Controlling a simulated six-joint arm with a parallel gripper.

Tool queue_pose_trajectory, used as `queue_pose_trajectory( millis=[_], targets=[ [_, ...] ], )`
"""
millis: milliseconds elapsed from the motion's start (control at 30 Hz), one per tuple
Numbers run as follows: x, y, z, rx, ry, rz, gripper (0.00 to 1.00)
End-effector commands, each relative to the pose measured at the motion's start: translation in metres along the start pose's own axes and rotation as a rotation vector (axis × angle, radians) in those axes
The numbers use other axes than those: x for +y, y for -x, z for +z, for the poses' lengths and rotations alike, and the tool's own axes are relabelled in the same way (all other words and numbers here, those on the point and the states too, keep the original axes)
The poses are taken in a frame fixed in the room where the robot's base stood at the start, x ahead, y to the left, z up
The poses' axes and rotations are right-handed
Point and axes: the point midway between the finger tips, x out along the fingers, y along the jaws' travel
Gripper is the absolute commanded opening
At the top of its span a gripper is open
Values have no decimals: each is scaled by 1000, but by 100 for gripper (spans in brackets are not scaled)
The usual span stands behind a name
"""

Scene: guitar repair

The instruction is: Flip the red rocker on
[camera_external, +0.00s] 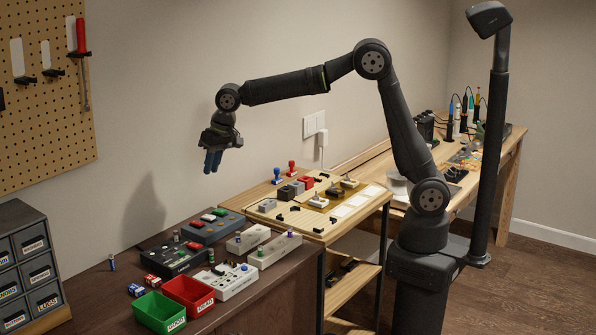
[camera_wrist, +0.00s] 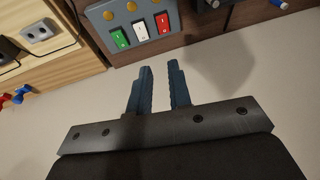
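The red rocker (camera_wrist: 162,23) is at the right end of a row of three on a blue-grey switch box (camera_wrist: 151,43), beside a white rocker (camera_wrist: 140,32) and a green rocker (camera_wrist: 119,38). The box (camera_external: 231,224) sits on the dark bench in the external view. My gripper (camera_external: 210,170) hangs high above the bench, fingers down, apart from the box. In the wrist view its two blue fingers (camera_wrist: 160,66) stand apart with nothing between them. Which way the red rocker is tipped is too small to tell.
A red bin (camera_external: 188,309) and a green bin (camera_external: 160,325) stand at the bench front. Pale switch boxes and a dark box surround the blue-grey one. A grey drawer cabinet (camera_external: 28,222) is at left. A wooden table with small parts (camera_external: 345,212) adjoins at right. The air around my gripper is clear.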

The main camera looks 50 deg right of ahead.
Motion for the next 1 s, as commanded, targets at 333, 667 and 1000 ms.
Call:
queue_pose_trajectory(
  millis=[333, 667, 1000],
  targets=[
    [-16, -22, 31, 252, 12, 146, 0],
    [-33, -27, 46, 390, 46, 143, 0],
    [-34, -27, 46, 396, 47, 142, 0]
  ],
)
